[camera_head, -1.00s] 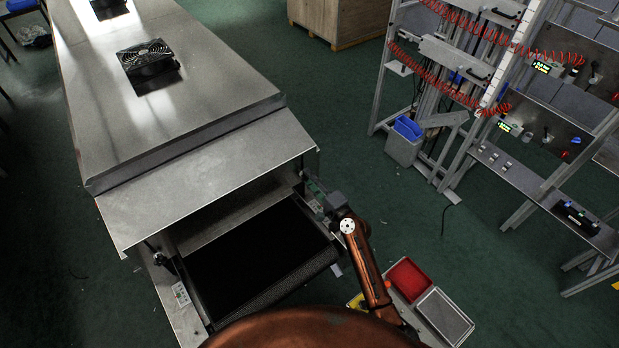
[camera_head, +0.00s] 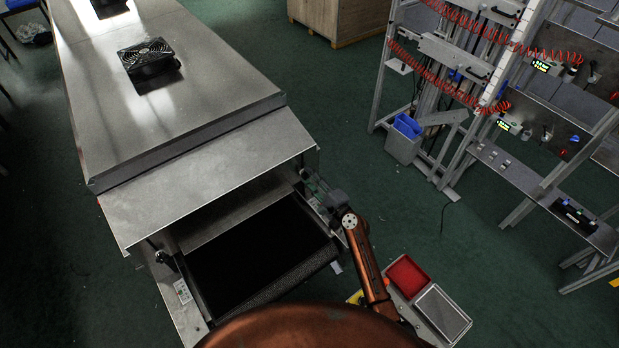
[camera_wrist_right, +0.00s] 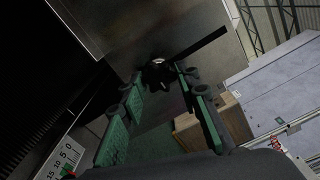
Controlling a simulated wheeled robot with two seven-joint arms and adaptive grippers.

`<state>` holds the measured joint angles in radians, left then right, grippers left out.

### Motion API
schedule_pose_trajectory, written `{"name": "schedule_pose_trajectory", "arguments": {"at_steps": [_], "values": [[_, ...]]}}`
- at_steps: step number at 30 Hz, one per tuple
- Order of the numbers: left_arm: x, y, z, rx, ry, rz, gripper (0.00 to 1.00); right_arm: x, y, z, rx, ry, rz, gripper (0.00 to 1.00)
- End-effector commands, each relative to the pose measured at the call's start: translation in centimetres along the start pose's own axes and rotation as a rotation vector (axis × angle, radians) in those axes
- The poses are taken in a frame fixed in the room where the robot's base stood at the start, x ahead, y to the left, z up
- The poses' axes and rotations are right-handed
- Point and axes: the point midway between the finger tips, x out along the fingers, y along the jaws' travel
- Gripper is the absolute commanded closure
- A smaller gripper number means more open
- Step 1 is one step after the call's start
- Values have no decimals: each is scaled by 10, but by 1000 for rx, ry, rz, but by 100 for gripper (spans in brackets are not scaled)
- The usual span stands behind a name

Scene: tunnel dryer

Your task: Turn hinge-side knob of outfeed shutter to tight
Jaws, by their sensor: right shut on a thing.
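The tunnel dryer's outfeed end (camera_head: 205,180) has a sheet-metal hood over a dark belt (camera_head: 250,250). My right gripper (camera_head: 312,180) is at the right side of the opening, just below the hood's corner. In the right wrist view its green-padded fingers (camera_wrist_right: 160,80) reach toward a dark knob (camera_wrist_right: 158,73) in front of a grey metal plate (camera_wrist_right: 150,35). The gripper is shut on the knob, between the fingertips. The knob is small and dark, so its pointer or setting cannot be read. In the head view the gripper hides it. My left gripper is not in view.
A printed scale (camera_wrist_right: 62,160) shows at the lower left of the wrist view. A red bin (camera_head: 408,276) and a grey tray (camera_head: 442,315) stand right of my arm. A metal rack (camera_head: 470,120) stands farther right. Green floor lies clear between.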

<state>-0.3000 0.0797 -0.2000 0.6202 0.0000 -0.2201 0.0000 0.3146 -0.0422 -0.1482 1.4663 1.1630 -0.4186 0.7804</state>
Motion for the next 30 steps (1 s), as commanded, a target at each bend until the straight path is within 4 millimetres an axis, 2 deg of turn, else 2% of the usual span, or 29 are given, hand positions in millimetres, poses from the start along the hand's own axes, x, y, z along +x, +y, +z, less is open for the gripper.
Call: {"name": "schedule_pose_trajectory", "arguments": {"at_steps": [2,3,9,20,23,30], "values": [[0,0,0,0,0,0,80,0,0,0,2,0,0,95],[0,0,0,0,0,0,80,0,0,0,2,0,0,68],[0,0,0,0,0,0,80,0,0,0,1,0,0,54],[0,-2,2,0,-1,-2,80,-5,1,-1,0,1,1,53],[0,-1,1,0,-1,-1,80,-18,1,-1,1,2,0,53],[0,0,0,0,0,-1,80,-68,1,-1,-2,3,1,53]]}}
